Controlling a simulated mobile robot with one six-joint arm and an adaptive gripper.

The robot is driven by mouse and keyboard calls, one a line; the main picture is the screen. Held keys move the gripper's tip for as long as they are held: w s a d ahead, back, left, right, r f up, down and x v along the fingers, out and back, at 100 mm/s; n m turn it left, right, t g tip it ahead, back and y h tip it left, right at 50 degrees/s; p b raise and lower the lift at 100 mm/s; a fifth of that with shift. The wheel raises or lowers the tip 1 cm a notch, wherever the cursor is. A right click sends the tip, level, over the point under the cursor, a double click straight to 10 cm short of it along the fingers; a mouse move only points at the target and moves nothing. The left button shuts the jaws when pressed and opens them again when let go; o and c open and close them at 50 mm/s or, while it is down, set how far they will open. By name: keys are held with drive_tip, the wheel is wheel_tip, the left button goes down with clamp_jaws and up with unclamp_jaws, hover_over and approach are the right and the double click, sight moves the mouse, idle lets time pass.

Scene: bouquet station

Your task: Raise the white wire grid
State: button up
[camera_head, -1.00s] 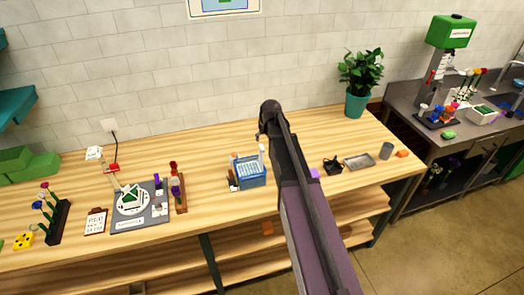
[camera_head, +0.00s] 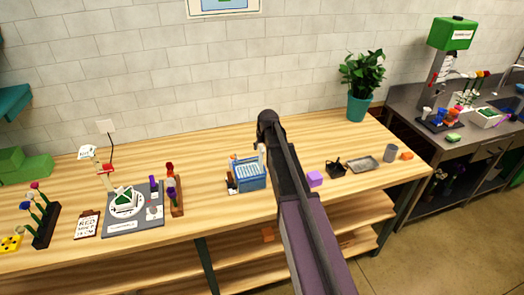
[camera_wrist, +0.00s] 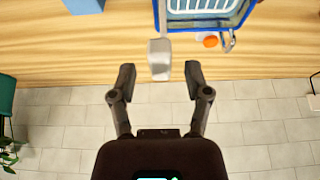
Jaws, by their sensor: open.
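The white wire grid (camera_head: 248,173) sits in a blue basket (camera_head: 249,185) on the wooden bench. In the wrist view, the grid (camera_wrist: 200,6) shows partly at the top edge, inside the basket's blue rim (camera_wrist: 215,26). A pale upright block (camera_head: 262,156) stands at the basket's right side; it also shows in the wrist view (camera_wrist: 160,60), and I cannot tell whether it belongs to the grid. My gripper (camera_wrist: 159,78) is open, with its fingertips either side of this block's near end. Contact is not clear. In the head view my arm hides the fingers.
Right of my arm are a purple block (camera_head: 315,179), a black holder (camera_head: 336,168), a metal tray (camera_head: 363,163) and a grey cup (camera_head: 390,153). A potted plant (camera_head: 360,85) stands at the back. A blue object (camera_wrist: 84,5) shows at the wrist view's top left.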

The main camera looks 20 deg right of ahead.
drive_tip(key=shift+w+f, duration=0.15)
drive_tip(key=shift+f, duration=0.15)
clamp_jaws()
drive_tip(key=shift+r+p, duration=1.25)
drive_tip(key=shift+r, duration=0.15)
drive_tip(key=shift+w, duration=0.1)
drive_tip(key=shift+r, duration=0.1)
unclamp_jaws()
